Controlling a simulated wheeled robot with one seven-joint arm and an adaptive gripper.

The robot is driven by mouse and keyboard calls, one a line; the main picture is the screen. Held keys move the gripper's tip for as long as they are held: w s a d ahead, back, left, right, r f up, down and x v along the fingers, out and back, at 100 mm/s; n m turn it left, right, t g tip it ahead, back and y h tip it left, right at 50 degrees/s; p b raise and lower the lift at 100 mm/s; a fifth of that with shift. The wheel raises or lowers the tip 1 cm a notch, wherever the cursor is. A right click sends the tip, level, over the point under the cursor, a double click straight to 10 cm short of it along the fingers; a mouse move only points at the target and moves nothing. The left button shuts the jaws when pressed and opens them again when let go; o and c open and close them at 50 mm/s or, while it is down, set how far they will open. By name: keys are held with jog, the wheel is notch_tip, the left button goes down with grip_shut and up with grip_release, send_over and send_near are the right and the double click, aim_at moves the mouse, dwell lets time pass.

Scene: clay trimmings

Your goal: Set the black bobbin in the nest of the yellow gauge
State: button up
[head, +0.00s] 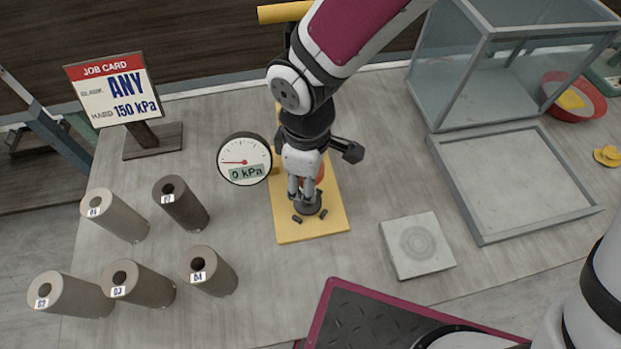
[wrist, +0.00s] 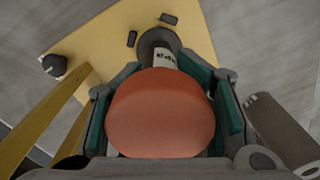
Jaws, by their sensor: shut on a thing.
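The yellow gauge (head: 288,232) stands mid-table, with a round dial (head: 244,159) reading 0 kPa. My gripper (head: 303,187) points down over its base plate. Its fingers are shut on the black bobbin (head: 309,205), whose dark round end is over the plate among small dark blocks (head: 297,219). In the wrist view the bobbin's dark end (wrist: 149,41) and a white label show beyond the fingertips (wrist: 160,64). An orange-red rounded piece (wrist: 160,112) fills the space between the fingers and hides much of the bobbin. I cannot tell whether the bobbin touches the plate.
Several labelled grey-brown cylinders (head: 211,275) stand at the left, below a job card (head: 114,90). A square block (head: 417,247) with a ringed top lies right of the gauge. A glass case (head: 470,60), framed panel (head: 515,185) and red bowl (head: 575,112) are at the right.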

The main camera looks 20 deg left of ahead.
jog(key=shift+f, duration=0.55)
jog(key=shift+f+b, duration=0.15)
jog(key=shift+b, duration=0.15)
jog(key=o, duration=1.4)
jog(key=shift+o, duration=0.2)
notch_tip(320, 180, up, 12)
jog(key=shift+r+p, duration=0.2)
jog(key=shift+p, duration=0.65)
